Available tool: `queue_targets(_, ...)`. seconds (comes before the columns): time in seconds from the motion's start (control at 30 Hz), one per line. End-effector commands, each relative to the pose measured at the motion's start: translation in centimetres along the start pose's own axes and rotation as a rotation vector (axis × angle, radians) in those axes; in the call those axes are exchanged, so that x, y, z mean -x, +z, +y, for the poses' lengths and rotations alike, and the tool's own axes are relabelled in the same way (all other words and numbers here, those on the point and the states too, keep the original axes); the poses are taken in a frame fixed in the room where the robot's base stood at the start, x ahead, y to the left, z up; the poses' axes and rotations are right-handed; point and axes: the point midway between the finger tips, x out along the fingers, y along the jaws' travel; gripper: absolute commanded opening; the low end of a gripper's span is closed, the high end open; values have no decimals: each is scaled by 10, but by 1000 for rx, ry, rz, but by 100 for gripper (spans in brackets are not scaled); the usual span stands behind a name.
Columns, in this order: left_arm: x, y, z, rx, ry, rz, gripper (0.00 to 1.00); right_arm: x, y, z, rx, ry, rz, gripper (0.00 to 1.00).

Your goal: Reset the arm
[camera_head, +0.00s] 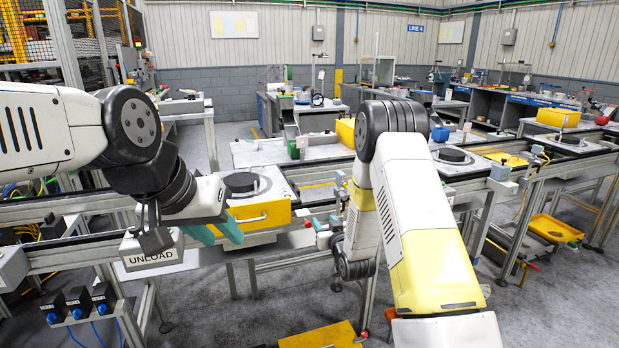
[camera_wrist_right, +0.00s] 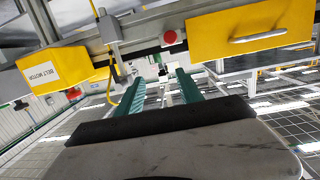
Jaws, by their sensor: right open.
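My left arm comes in from the left in the head view. Its gripper (camera_head: 222,236) points down and right in front of a yellow-fronted pallet (camera_head: 262,215), with its two teal fingers apart and nothing seen between them. My right arm reaches forward and bends down at the centre.
A dark round part (camera_head: 240,182) sits on the pallet beside my left gripper. The right wrist view shows a yellow BELT MOTOR box (camera_wrist_right: 52,72) and a red button (camera_wrist_right: 170,37). A yellow tray (camera_head: 555,228) stands low at right.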

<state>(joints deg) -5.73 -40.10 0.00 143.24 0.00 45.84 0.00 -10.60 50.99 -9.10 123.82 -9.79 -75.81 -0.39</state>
Motion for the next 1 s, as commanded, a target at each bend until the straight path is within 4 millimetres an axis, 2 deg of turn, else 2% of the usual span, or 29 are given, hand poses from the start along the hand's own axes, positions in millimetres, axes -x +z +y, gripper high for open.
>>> queue_targets(0.03, 0, 0, 0, 0, 0, 0, 36, 2, -26, 8, -7, 17, -22, 44)
queue_targets(0.17, 0, 0, 0, 0, 0, 0, 36, 18, -68, 21, -32, 49, -124, 44)
queue_targets(0.27, 0, 0, 0, 0, 0, 0, 36, 40, -98, 29, -54, 67, -202, 44)
queue_targets(0.47, 0, 0, 0, 0, 0, 0, 36, 103, -146, 35, -102, 88, -356, 44)
queue_targets(0.6, 0, 0, 0, 0, 0, 0, 36, 161, -170, 32, -135, 90, -464, 44)
queue_targets(0.73, 0, 0, 0, 0, 0, 0, 36, 223, -184, 25, -162, 86, -563, 44)
queue_targets(0.87, 0, 0, 0, 0, 0, 0, 36, 290, -190, 14, -185, 76, -662, 44)
queue_targets(1.0, 0, 0, 0, 0, 0, 0, 36, 355, -186, 0, -202, 64, -759, 44)
